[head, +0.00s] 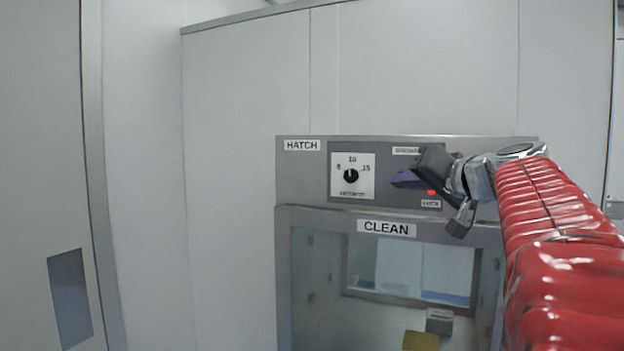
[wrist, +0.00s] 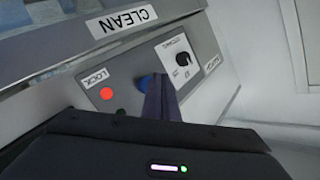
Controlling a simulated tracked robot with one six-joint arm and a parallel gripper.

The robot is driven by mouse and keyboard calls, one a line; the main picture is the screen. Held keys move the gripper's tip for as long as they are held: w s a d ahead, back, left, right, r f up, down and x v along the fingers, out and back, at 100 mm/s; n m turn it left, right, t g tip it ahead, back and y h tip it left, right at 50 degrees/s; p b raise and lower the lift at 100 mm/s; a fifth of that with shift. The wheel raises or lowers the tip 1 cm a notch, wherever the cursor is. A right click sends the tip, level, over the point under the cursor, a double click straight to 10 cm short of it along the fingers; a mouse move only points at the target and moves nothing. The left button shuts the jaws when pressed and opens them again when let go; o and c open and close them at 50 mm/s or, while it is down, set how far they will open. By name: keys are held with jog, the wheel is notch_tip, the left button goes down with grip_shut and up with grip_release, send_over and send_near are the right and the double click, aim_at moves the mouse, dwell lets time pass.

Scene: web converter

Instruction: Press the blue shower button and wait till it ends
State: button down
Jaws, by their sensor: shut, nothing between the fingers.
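The blue shower button (wrist: 146,83) shows in the wrist view on the grey hatch panel, between the red lock light and the timer dial. My gripper (head: 397,180) is shut and empty, with its dark purple fingers right at the button. The fingers (wrist: 159,95) cover part of the button in the wrist view. I cannot tell whether they touch it or press it in. In the head view the button is hidden behind my gripper, under a small label.
The lit red lock light (wrist: 106,94) is beside the button. A black timer dial (head: 351,176) is on the panel's left. Below is the hatch window (head: 385,265) with a CLEAN label (head: 386,228); a yellow object (head: 421,341) shows through it. A door (head: 40,150) is at far left.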

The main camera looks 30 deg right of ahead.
jog(key=shift+w+d, duration=0.1)
jog(key=shift+d, duration=0.05)
dwell(0.7)
jog(key=shift+w+d, duration=0.1)
jog(key=shift+d, duration=0.1)
jog(key=shift+w+d, duration=0.4)
jog(key=shift+d, duration=0.1)
dwell(1.3)
dwell(0.3)
jog(key=shift+s+a, duration=0.65)
jog(key=shift+a, duration=0.2)
jog(key=s+a, duration=0.1)
jog(key=a, duration=0.1)
jog(key=s+a, duration=0.2)
dwell(0.6)
